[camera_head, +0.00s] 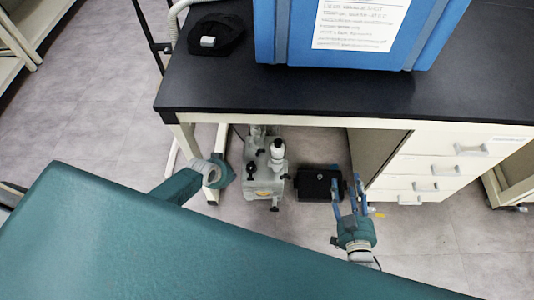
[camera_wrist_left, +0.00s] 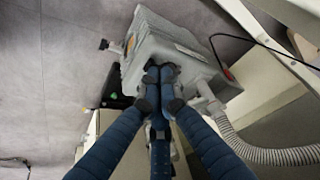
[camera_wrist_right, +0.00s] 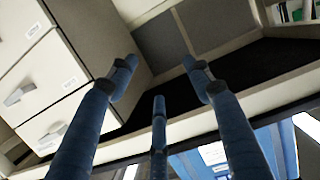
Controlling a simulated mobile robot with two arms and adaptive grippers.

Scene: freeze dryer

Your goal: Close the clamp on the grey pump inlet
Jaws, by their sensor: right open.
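The grey pump (camera_head: 264,182) stands on the floor under the bench in the head view. A pale upright fitting with a dark top (camera_head: 278,150) rises from it. In the left wrist view the pump (camera_wrist_left: 150,45) fills the upper middle, beyond my left gripper (camera_wrist_left: 160,74). Its fingertips are together and overlap the pump's image; I cannot tell whether they touch it. I cannot make out the inlet clamp or its state. My right gripper (camera_head: 348,190) is open and empty, right of the pump, fingers pointing up in the head view.
A black box (camera_head: 319,184) lies on the floor right of the pump. The black bench top (camera_head: 300,97) overhangs the pump. White drawers (camera_head: 440,165) stand at right. A ribbed hose (camera_wrist_left: 265,152) runs beside the pump in the left wrist view. A blue machine (camera_head: 270,35) stands on top.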

